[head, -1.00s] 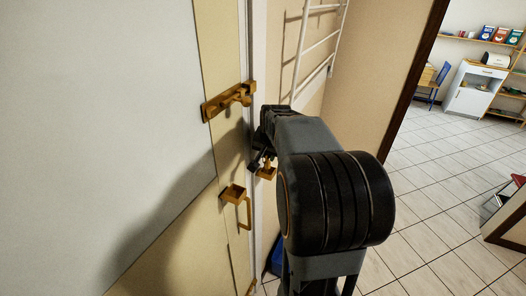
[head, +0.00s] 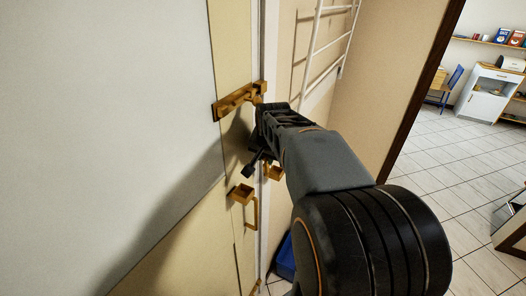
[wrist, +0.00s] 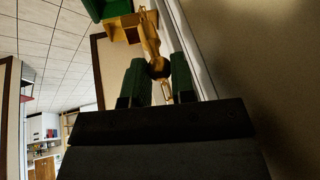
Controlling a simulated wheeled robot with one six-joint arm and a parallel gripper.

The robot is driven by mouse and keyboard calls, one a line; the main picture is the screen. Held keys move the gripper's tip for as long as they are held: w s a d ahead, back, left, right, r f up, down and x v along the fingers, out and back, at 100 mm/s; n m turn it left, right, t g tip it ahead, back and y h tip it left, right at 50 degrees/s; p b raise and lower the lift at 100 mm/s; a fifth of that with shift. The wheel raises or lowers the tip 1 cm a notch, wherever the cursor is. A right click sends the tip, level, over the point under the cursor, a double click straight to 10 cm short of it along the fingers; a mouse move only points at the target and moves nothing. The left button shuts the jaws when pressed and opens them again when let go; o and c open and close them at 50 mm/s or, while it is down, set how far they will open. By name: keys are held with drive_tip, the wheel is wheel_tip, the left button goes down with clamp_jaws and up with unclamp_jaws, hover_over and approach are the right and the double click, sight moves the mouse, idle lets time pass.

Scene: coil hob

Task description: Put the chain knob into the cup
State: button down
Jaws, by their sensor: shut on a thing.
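My gripper (head: 258,142) is beside the door edge, just below the right end of a brass track. Its jaws also show in the wrist view (wrist: 159,76). The green finger pads are shut on the brass chain knob (wrist: 158,68), a rounded piece with brass parts extending above and below it. In the head view the knob is hidden by the gripper. A brass box-like cup (head: 275,173) is on the frame side below the gripper. A brass box also shows past the fingertips in the wrist view (wrist: 122,30); I cannot tell which fitting it is.
The brass track (head: 240,99) is fixed to the door (head: 165,130). A second brass box (head: 242,193) with a hanging loop is lower on the door. A white rack (head: 326,45) is on the wall at right. Open tiled floor (head: 435,170) lies further right.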

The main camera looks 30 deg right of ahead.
drive_tip(key=s+a+r, duration=0.5)
drive_tip(key=a, duration=0.5)
drive_tip(key=shift+a, duration=0.25)
idle(0.9)
drive_tip(key=shift+s, duration=0.1)
drive_tip(key=shift+f, duration=0.1)
drive_tip(key=shift+s+a+f, duration=0.2)
drive_tip(key=shift+s, duration=0.05)
idle(0.3)
drive_tip(key=shift+b, duration=0.3)
drive_tip(key=shift+f+b, duration=1.75)
drive_tip(key=shift+f, duration=0.05)
drive_tip(key=c, duration=0.9)
unclamp_jaws()
